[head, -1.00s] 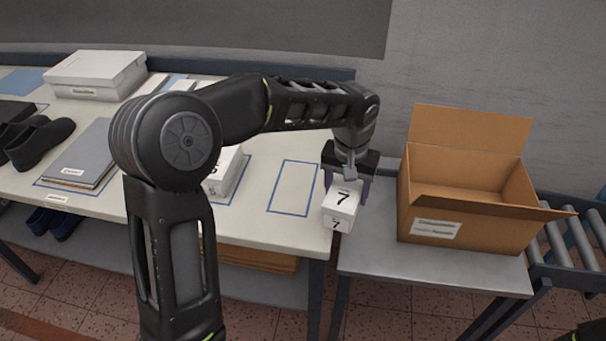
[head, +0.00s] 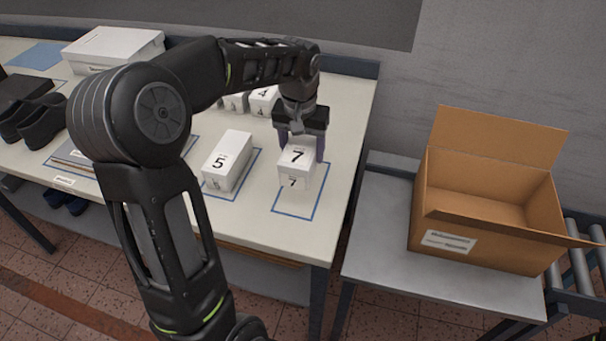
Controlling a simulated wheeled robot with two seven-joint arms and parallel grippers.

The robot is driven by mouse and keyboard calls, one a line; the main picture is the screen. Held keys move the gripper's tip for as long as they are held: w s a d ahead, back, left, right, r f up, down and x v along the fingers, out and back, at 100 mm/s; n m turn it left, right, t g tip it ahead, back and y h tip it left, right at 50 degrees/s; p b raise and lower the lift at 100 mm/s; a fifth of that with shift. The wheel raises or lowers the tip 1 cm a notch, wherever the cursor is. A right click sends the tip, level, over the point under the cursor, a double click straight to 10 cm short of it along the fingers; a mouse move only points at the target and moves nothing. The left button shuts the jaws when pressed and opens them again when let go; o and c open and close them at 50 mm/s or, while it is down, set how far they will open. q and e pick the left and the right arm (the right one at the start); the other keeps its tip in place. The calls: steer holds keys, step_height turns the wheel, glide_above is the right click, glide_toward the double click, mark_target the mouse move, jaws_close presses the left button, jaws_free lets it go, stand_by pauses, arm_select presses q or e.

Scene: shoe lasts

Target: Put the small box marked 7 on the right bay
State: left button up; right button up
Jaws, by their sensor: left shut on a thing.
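The small white box marked 7 (head: 296,165) is between the fingers of my left gripper (head: 301,146), which is shut on it. The box is over the far part of the right bay (head: 292,204), a blue-outlined rectangle at the right end of the white table. I cannot tell whether its base touches the table. The near part of the bay is bare. The box marked 5 (head: 229,161) sits in the outlined bay to the left. My right gripper is not in view.
Small white boxes, one marked 4 (head: 264,99), stand behind at the table's back. An open cardboard box (head: 490,210) sits on a grey side table (head: 375,235) to the right. Black shoes (head: 42,122) and a white shoebox (head: 113,48) are at the left.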

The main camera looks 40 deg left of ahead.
mark_target(301, 147)
arm_select(q)
steer(key=shift+f, duration=1.8)
steer(key=shift+f+p, duration=0.35)
steer(key=shift+f, duration=1.5)
steer(key=o, duration=1.6)
steer(key=shift+f, duration=0.15)
steer(key=shift+c, duration=0.2)
steer(key=r, duration=0.4)
steer(key=s+r, duration=0.1)
steer(key=r, duration=0.3)
steer(key=r+b, duration=0.1)
steer(key=r, duration=0.3)
steer(key=shift+s+d+r, duration=0.15)
steer(key=shift+s+d, duration=0.05)
steer(key=shift+d, duration=0.05)
